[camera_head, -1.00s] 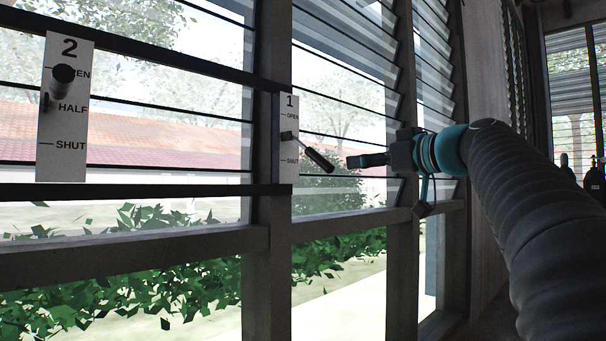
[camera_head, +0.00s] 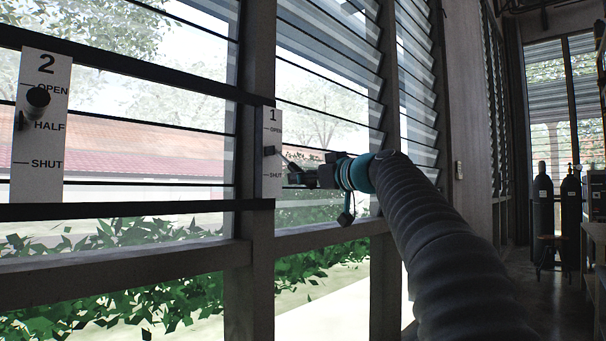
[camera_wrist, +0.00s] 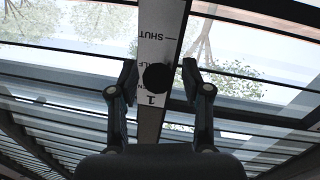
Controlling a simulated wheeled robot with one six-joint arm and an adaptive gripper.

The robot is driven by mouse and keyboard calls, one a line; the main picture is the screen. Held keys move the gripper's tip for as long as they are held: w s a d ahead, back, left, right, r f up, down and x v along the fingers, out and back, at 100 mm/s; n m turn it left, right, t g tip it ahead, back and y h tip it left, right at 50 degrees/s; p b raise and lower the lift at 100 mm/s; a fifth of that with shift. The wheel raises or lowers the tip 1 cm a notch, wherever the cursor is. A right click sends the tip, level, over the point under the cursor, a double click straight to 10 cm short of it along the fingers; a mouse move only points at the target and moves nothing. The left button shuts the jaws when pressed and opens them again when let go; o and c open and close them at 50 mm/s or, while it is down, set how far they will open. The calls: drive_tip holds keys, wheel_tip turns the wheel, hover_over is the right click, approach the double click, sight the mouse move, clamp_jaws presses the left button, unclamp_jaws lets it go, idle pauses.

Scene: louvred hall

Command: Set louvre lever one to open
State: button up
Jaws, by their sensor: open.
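The plate of louvre lever one (camera_head: 272,185) is white with OPEN and SHUT marks, on a dark post in the head view. It also shows upside down in the wrist view (camera_wrist: 160,38), with SHUT at the top. The lever's dark round end (camera_wrist: 158,77) covers part of the HALF mark there. My gripper (camera_head: 292,172) is open, with one finger on each side of the lever end in the wrist view (camera_wrist: 160,80). Gaps show between fingers and lever.
Lever two's plate (camera_head: 45,70) is at the left, its black knob (camera_head: 38,96) between OPEN and HALF. A dark rail (camera_head: 130,210) and window frame run beside the levers. Gas cylinders (camera_head: 543,205) and a stool (camera_head: 552,252) stand at the far right.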

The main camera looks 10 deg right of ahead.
drive_tip(key=shift+w+a, duration=0.2)
drive_tip(key=shift+w, duration=0.1)
clamp_jaws()
drive_tip(key=shift+d, duration=0.1)
